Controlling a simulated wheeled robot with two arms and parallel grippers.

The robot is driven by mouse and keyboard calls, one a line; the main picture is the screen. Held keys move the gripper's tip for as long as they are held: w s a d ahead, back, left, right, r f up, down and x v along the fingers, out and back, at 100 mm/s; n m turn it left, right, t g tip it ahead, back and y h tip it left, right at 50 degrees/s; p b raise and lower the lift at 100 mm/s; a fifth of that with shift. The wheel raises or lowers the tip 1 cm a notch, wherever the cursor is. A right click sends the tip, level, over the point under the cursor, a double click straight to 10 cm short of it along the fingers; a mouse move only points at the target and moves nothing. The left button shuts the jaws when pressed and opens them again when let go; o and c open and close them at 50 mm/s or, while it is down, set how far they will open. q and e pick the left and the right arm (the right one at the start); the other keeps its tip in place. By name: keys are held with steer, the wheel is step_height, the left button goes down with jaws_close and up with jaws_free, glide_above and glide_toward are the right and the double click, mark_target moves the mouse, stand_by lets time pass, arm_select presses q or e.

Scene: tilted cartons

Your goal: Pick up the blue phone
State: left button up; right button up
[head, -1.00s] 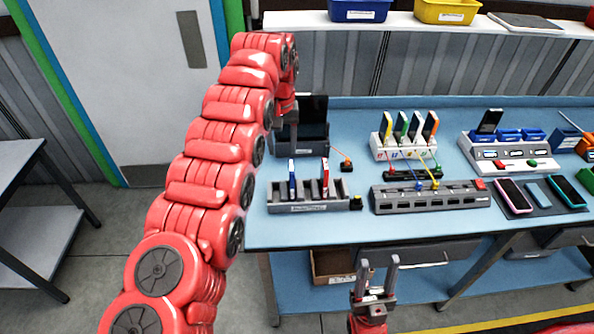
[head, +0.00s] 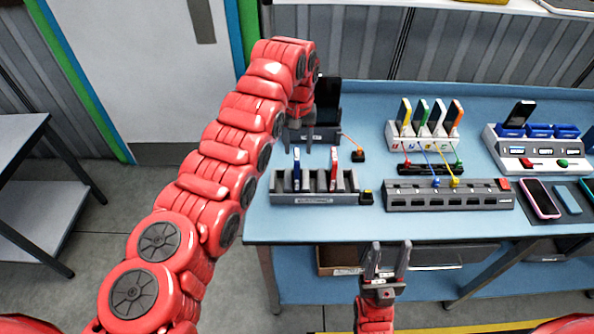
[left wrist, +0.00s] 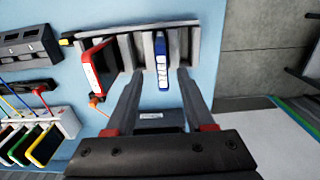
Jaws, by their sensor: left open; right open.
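The blue phone (head: 297,170) stands on edge in a slot of the grey slotted rack (head: 316,200) at the bench's front left. In the left wrist view the blue phone (left wrist: 161,60) shows edge-on in the rack (left wrist: 118,27). My left gripper (left wrist: 161,74) is open, one finger on each side of the phone's line; I cannot tell whether the tips reach past it. In the head view my left arm mostly hides this gripper, behind the rack. My right gripper (head: 389,246) is open and empty in front of the bench edge.
A red phone (head: 334,168) stands in the same rack, and also shows in the left wrist view (left wrist: 98,66). A black holder (head: 325,115) stands behind. To the right are a grey strip (head: 450,197), a white rack with several phones (head: 421,134) and a pink-edged phone (head: 541,198).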

mark_target(297, 154)
arm_select(q)
steer(key=shift+s+f+p, duration=0.1)
steer(key=shift+f+p, duration=0.2)
steer(key=shift+f, duration=0.85)
steer(key=f+p, duration=0.2)
steer(key=shift+a+p, duration=0.15)
steer(key=shift+p, duration=0.25)
step_height(297, 154, down, 2)
steer(key=shift+f, duration=0.25)
steer(key=shift+w+f, duration=0.2)
steer(key=shift+f, duration=0.15)
jaws_close()
